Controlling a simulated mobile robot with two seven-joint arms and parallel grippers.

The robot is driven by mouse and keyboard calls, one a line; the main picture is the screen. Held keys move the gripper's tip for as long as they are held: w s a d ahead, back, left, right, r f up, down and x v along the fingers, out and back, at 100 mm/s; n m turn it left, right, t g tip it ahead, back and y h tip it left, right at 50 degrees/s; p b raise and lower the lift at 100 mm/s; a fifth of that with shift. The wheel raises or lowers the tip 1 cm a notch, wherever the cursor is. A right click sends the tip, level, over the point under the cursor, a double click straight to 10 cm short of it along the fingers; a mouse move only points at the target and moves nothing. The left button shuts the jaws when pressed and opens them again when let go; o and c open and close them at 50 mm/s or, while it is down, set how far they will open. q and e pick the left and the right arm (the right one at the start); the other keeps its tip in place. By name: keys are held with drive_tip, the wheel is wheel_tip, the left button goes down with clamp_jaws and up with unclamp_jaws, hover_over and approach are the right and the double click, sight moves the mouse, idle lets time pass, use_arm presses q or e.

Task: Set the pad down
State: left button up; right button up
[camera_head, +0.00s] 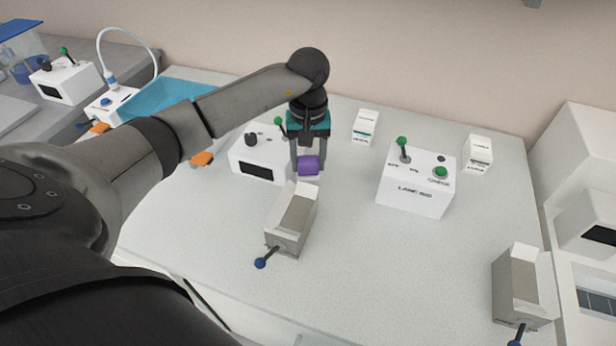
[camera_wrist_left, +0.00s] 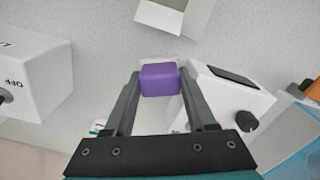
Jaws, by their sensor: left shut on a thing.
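The pad is a small purple block (camera_head: 308,165), and it also shows in the left wrist view (camera_wrist_left: 160,79). My left gripper (camera_head: 307,160) is shut on it, with one finger on each side; its fingers also show in the left wrist view (camera_wrist_left: 160,88). The gripper points down over the table, between a white box with a dark screen and a grey-white open holder. Whether the pad touches anything below cannot be told. My right gripper is not in view.
The white screen box (camera_head: 262,158) stands just left of the gripper. The open holder (camera_head: 292,222) with a blue-knobbed lever stands in front. A white switch box (camera_head: 416,182) with green knobs stands to the right. A second holder (camera_head: 520,287) is at the right edge. Table between them is clear.

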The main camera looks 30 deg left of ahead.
sight(308, 177)
use_arm(q)
drive_tip(key=shift+f, duration=0.65)
drive_tip(key=shift+f+b, duration=0.35)
drive_tip(key=shift+f, duration=1.6)
drive_tip(key=shift+f, duration=0.2)
drive_tip(key=o, duration=1.1)
drive_tip(key=shift+c, duration=0.2)
drive_tip(key=shift+r, duration=0.1)
